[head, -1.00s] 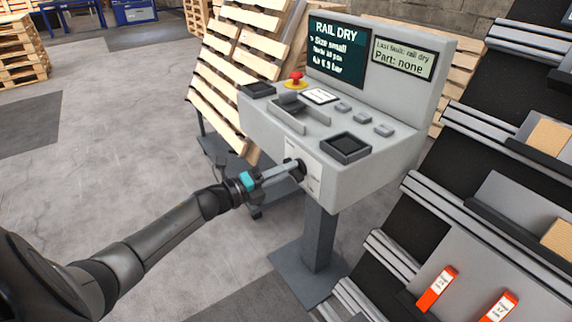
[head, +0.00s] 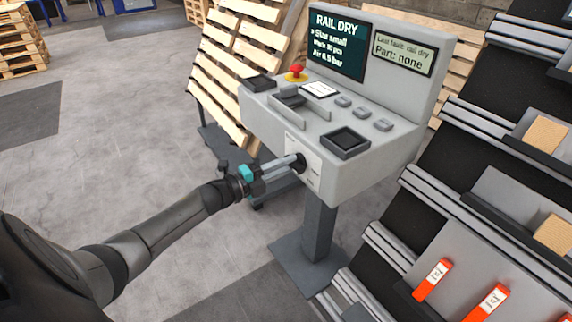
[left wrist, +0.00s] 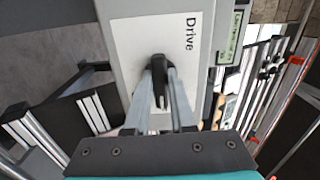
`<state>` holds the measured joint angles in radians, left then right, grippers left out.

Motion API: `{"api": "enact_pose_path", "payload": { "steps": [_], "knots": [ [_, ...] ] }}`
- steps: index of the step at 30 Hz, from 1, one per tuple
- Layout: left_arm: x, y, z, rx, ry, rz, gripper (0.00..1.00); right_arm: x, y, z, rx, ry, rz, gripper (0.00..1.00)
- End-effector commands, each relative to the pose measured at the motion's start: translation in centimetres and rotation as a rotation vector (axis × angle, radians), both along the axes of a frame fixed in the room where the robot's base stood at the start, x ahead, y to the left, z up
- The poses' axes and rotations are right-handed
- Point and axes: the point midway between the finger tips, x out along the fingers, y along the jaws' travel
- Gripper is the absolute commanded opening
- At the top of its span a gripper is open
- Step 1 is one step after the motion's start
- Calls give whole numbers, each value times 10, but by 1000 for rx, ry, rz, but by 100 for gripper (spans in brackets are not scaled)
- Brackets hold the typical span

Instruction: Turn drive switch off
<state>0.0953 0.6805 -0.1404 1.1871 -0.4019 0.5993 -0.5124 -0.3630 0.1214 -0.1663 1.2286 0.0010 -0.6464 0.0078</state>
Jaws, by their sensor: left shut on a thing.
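The drive switch is a black knob on a white label plate (head: 305,150) on the front face of the grey control console (head: 360,180). In the left wrist view the plate (left wrist: 150,60) reads "Drive", and the black knob (left wrist: 159,92) sits between the fingers. My left gripper (head: 298,161) reaches in from the left in the head view. In the left wrist view its two fingers (left wrist: 160,85) are shut on the knob. The fingers hide part of the knob and the plate. My right gripper is not in view.
The console top holds a red emergency button (head: 296,73), grey buttons (head: 362,112) and a black tray (head: 345,143). A screen (head: 338,45) reads "RAIL DRY". A rack (head: 480,190) with orange-labelled items stands close on the right. Wooden pallets (head: 240,70) lean behind. Floor at left is clear.

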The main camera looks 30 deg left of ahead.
Motion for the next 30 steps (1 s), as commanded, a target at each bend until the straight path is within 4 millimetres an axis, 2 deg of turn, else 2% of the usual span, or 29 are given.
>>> {"api": "enact_pose_path", "payload": {
  "steps": [5, 6, 14, 23, 26, 30],
  "knots": [
    [0, -1, 0, -6, 2, -1, 0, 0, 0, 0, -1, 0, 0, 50],
    [0, -1, 0, -6, 2, -1, 25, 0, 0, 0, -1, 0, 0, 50],
    [0, 0, 0, -3, 1, 0, 52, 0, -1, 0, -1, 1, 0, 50],
    [-2, 1, 0, -1, 2, 0, 52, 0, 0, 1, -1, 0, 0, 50],
    [-9, 4, 0, -2, 2, 1, 52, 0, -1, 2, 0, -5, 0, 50],
    [-26, 11, 1, 0, 4, 1, 52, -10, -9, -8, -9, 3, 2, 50]
  ]
}}
